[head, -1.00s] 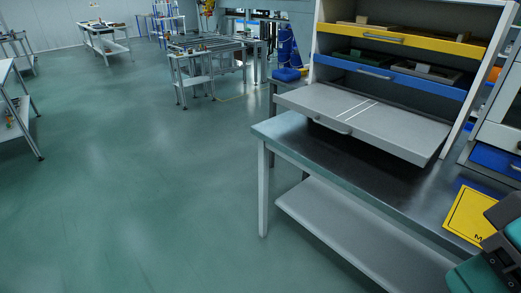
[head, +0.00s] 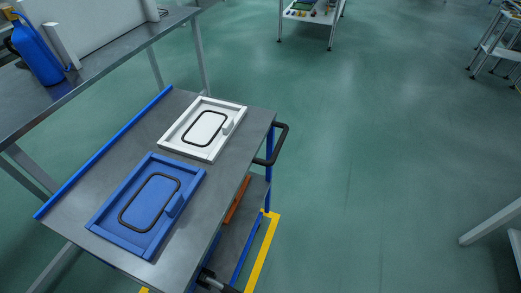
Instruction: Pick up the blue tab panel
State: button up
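The blue tab panel (head: 133,222) lies flat on the grey top of a cart (head: 78,253), near its front in the head view. It is a blue rectangular frame with a black rounded-rectangle loop on its face and a small blue tab (head: 175,204) at its right side. A white panel (head: 187,148) of like form, with its own black loop and pale tab, lies behind it, with a small gap between them. My gripper is not clearly seen in the head view.
The cart has a blue rail (head: 105,151) along its left edge and a black handle (head: 279,146) at its far right. A metal table (head: 100,62) with a blue bottle (head: 36,52) stands at the left. Yellow floor tape (head: 263,250) runs beside the cart. Open green floor lies right.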

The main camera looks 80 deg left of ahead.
aim_at(138, 217)
jog(key=u, duration=0.1)
jog(key=k, duration=0.2)
jog(key=z, duration=0.8)
jog(key=i, duration=1.25)
jog(key=u, duration=4.4)
jog(key=i, duration=0.5)
jog(key=u, duration=0.15)
